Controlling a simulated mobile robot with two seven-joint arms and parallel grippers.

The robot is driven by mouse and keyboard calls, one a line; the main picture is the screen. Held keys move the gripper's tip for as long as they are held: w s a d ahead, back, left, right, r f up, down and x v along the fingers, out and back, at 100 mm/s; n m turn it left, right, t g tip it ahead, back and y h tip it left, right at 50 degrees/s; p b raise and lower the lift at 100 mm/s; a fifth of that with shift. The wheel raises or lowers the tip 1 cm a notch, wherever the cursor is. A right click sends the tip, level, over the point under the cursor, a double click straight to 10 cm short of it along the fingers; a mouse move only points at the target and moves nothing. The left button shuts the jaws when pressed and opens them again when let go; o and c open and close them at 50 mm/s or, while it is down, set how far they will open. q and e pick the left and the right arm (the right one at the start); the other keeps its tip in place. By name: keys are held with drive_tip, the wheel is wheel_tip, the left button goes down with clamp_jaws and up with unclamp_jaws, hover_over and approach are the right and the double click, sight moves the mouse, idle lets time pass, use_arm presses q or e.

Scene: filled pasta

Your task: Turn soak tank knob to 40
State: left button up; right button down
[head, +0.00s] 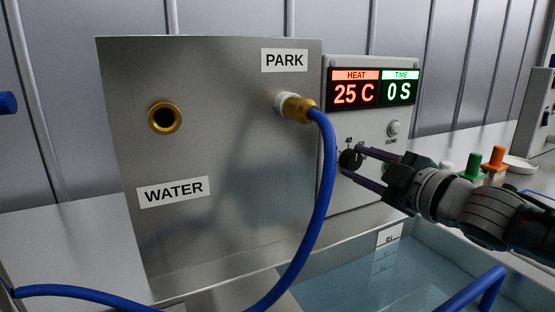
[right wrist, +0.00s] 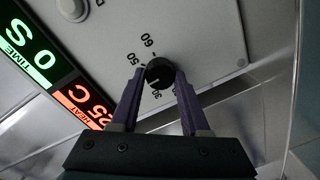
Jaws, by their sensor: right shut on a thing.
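The soak tank knob (head: 350,159) is a small black dial on the grey control panel (head: 378,118), with printed numbers around it. It also shows in the right wrist view (right wrist: 159,72). My right gripper (head: 353,162) is shut on the knob, with one purple finger on each side; it also shows in the right wrist view (right wrist: 158,84). The red HEAT display (head: 354,91) reads 25 C and the green TIME display (head: 400,91) reads 0 S. Where the knob's pointer stands is hard to tell. My left gripper is out of view.
A metal panel (head: 225,225) with WATER and PARK labels stands left of the controls. A blue hose (head: 325,190) hangs from its PARK fitting. A clear water tank (head: 375,275) lies below. Orange (head: 494,158) and green (head: 473,167) pieces stand behind my right arm.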

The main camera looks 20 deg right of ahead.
drive_tip(key=shift+c, duration=1.9)
unclamp_jaws()
drive_tip(key=s+p, duration=0.2)
drive_tip(key=s, duration=0.8)
drive_tip(key=shift+d+r, duration=0.25)
drive_tip(key=shift+d, duration=0.2)
drive_tip(key=shift+w, duration=0.1)
